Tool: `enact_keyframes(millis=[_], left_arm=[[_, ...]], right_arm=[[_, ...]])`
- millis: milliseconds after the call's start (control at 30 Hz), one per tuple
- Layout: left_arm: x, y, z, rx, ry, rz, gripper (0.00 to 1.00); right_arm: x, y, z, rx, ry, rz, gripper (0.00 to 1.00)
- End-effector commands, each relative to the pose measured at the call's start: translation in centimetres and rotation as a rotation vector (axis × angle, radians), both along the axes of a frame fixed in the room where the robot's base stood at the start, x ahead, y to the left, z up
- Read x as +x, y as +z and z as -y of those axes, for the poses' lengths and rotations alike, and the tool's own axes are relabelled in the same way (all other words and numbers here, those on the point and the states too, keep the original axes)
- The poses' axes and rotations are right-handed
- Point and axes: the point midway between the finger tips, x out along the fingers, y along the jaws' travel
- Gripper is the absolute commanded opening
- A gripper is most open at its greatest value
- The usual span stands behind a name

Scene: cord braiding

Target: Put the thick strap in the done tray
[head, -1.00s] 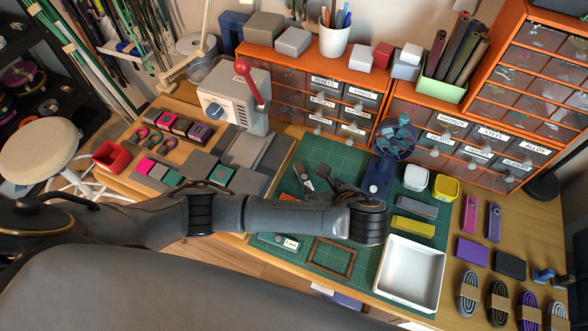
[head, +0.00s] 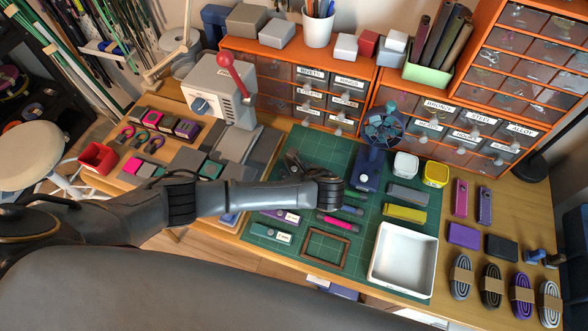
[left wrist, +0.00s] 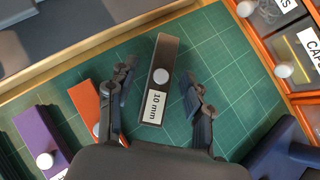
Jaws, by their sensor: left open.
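A dark brown strap-like piece (left wrist: 160,70) with a white "10 mm" label and a round pale stud lies on the green cutting mat in the left wrist view. It is the likeliest thick strap. My left gripper (left wrist: 158,90) is open, with one finger on each side of it; I cannot tell whether they touch it. In the head view my left gripper (head: 297,165) is over the back left of the mat and hides the piece. A white tray (head: 403,262), apparently the done tray, stands empty at the mat's front right. My right gripper is not in view.
Orange (left wrist: 88,105) and purple (left wrist: 42,138) pieces lie left of the brown one. A pink piece (head: 337,222) and a wooden frame (head: 326,250) lie left of the tray. A blue fan-like device (head: 380,150) stands behind; grey and yellow (head: 404,212) blocks lie nearby.

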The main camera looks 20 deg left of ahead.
Motion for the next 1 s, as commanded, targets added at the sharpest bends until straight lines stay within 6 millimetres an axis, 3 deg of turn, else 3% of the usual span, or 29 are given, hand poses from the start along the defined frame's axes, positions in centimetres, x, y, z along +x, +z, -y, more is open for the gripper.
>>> enact_keyframes(millis=[167,433,767,1000], left_arm=[[0.0,0.0,0.0,0.000,0.000,0.000,0.51],[0.0,0.0,0.0,0.000,0.000,0.000,0.00],[0.0,0.1,0.0,0.000,-0.001,0.000,0.00],[0.1,2.2,0.1,-0.003,0.000,0.003,0.00]], right_arm=[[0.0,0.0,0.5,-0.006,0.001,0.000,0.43],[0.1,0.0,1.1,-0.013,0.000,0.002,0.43],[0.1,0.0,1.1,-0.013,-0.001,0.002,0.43],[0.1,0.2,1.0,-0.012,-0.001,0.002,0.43]])
